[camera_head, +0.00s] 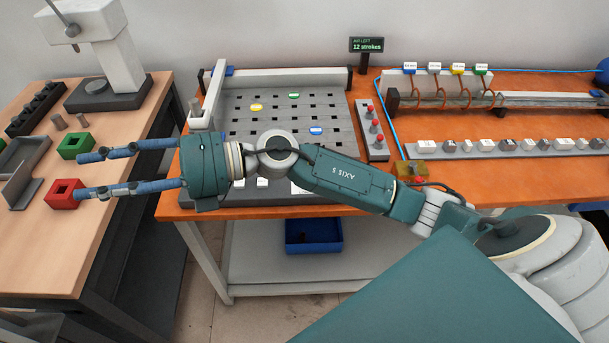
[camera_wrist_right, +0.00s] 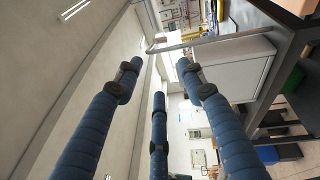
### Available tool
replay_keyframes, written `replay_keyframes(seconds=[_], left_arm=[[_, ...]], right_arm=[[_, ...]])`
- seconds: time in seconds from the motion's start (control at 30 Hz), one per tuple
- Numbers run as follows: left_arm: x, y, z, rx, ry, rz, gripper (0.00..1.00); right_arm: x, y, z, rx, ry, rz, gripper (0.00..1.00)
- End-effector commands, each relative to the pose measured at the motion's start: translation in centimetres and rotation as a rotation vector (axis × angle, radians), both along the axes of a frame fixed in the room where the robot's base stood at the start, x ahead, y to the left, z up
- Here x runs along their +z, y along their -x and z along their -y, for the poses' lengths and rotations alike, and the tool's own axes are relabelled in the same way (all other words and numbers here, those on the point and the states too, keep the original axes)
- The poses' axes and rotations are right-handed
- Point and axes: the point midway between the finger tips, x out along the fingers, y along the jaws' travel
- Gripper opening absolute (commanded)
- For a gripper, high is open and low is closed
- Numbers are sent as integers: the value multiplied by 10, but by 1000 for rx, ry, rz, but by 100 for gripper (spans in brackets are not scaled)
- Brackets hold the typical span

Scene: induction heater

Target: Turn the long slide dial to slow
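A row of small knobs and white labels (camera_head: 500,146) runs along the front of the heater station on the right of the orange table. The label text is too small to read, so I cannot tell which knob is the long slide dial or its setting. My right gripper (camera_head: 80,175) reaches across to the left, far from that row, with its blue fingers spread over the wooden table. The fingers also show apart and empty in the right wrist view (camera_wrist_right: 160,78). My left gripper is not in view.
Green (camera_head: 75,145) and red (camera_head: 64,194) square blocks lie on the wooden table (camera_head: 110,225) near my right fingers. A slotted grey board (camera_head: 265,130) and red-button panel (camera_head: 372,130) stand on the orange table (camera_head: 500,180). A small display (camera_head: 368,45) reads "12 strokes".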

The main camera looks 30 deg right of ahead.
Motion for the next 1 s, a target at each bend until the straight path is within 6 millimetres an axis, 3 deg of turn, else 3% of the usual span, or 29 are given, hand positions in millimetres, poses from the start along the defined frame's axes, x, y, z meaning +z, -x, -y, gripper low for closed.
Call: replay_keyframes(seconds=[0.07, 0.17, 0.27, 0.3, 0.4, 0.5, 0.6, 0.77, 1.0], left_arm=[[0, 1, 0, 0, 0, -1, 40], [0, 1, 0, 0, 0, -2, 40], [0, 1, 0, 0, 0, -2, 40], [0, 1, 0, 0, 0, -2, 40], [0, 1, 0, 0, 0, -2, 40], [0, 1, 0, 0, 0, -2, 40], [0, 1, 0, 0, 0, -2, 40], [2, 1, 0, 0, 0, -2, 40], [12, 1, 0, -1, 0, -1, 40]], right_arm=[[-41, 4, 7, 102, 253, 81, 40], [-100, 1, 47, 204, 594, 122, 40], [-146, -14, 123, 256, 941, 96, 40], [-157, -20, 159, 262, 1071, 69, 40], [-167, -29, 250, 252, 1349, -32, 40], [-160, -29, 318, 228, 1536, -138, 40], [-152, -26, 359, 208, 1640, -213, 40], [-153, -22, 378, 201, 1687, -255, 40], [-191, -21, 377, 204, 1684, -257, 40]])
